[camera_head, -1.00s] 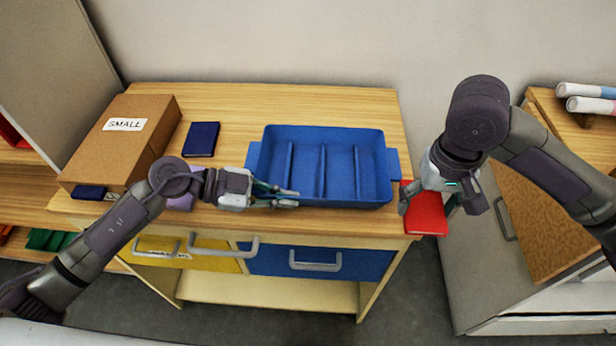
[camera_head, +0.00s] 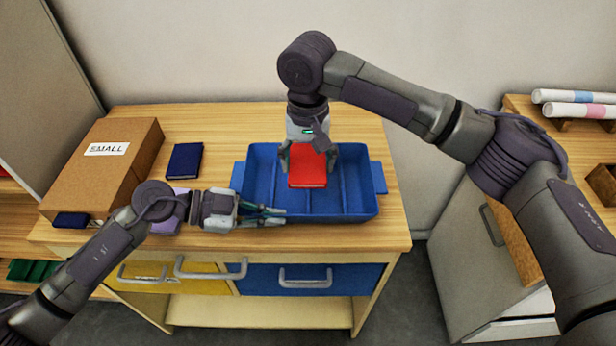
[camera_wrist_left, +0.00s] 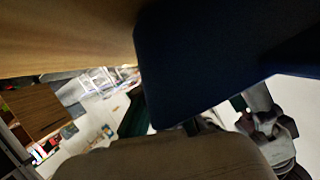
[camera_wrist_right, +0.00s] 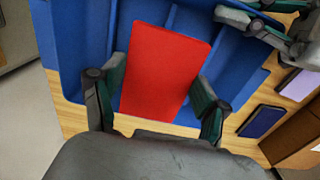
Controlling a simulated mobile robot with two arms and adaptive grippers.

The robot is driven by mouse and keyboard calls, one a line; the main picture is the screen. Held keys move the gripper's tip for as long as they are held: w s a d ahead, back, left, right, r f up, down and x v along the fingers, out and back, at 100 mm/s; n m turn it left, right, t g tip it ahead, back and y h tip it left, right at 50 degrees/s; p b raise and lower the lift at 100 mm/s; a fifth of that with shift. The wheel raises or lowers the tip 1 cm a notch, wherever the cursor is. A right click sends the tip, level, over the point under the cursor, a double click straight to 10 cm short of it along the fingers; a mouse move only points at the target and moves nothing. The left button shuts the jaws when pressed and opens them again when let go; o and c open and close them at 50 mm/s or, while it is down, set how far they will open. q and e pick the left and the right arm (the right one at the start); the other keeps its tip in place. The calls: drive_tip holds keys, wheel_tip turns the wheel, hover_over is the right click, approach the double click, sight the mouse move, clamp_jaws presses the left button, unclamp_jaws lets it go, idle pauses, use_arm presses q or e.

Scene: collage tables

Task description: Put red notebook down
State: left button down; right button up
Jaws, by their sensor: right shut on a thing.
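The red notebook (camera_head: 307,171) is held by my right gripper (camera_head: 308,165) over the middle of the blue tray (camera_head: 377,178). In the right wrist view the red notebook (camera_wrist_right: 164,74) lies between the two fingers of my right gripper (camera_wrist_right: 158,98), with blue dividers visible around it. I cannot tell whether the notebook touches the tray. My left gripper (camera_head: 268,215) is at the tray's front left edge. Its fingers look close together, and whether they grip the tray is unclear. The left wrist view is mostly filled by a dark blue surface (camera_wrist_left: 215,65).
A cardboard box (camera_head: 103,165) labelled SMALL stands at the table's left. A dark blue notebook (camera_head: 185,160) lies beside it, and a lilac item (camera_head: 168,215) is partly hidden behind my left arm. Rolled papers (camera_head: 580,109) lie at the right. The table's back strip is clear.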

sight(308, 167)
drive_tip(key=shift+f, duration=2.3)
drive_tip(key=shift+f, duration=0.5)
drive_tip(key=o, duration=1.2)
wheel_tip(308, 167, up, 13)
drive_tip(key=shift+r, duration=0.1)
